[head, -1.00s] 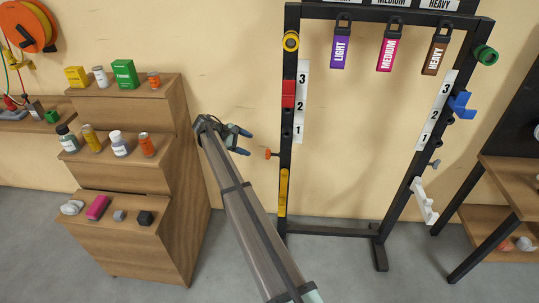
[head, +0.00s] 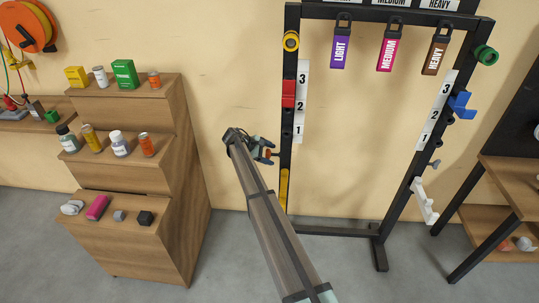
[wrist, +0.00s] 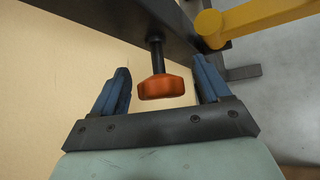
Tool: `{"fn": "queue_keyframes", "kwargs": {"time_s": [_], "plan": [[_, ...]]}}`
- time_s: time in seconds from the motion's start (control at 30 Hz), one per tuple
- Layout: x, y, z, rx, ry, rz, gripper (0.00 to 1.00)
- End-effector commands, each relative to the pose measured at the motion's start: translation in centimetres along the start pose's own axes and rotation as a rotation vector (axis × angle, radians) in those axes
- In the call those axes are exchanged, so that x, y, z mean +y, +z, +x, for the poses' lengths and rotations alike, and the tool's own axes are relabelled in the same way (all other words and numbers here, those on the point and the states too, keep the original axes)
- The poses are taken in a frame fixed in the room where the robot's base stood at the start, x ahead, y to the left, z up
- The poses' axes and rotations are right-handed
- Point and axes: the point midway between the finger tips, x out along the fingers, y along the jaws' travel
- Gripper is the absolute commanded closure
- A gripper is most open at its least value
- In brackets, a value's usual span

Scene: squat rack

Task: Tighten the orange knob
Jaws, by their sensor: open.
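The orange knob (wrist: 161,87) sits on the end of a dark shaft (wrist: 157,54) that comes out of the rack's left upright (wrist: 120,26). In the wrist view my gripper (wrist: 163,82) is open, with one blue finger on each side of the knob. Gaps show between the knob and both fingers, so neither seems to touch it. In the head view my gripper (head: 268,149) is beside the left upright, and only a bit of the orange knob (head: 275,154) shows past the fingers.
A yellow arm (wrist: 255,20) juts from the upright close to the right finger. A red block (head: 288,94) and a number strip (head: 301,100) are higher on the upright. A stepped wooden shelf (head: 150,170) with small goods stands to the left.

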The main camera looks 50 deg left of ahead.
Motion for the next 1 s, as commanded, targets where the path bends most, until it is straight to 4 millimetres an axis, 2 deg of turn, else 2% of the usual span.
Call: {"fn": "queue_keyframes", "kwargs": {"time_s": [0.37, 0.87, 1.0], "plan": [[-0.01, 0.0, 0.37, 0.0, 0.0, 0.0, 0.25], [-0.02, -0.01, 0.35, 0.0, 0.0, 0.0, 0.73], [-0.04, 0.0, 0.34, 0.0, 0.002, 0.002, 0.75]]}}
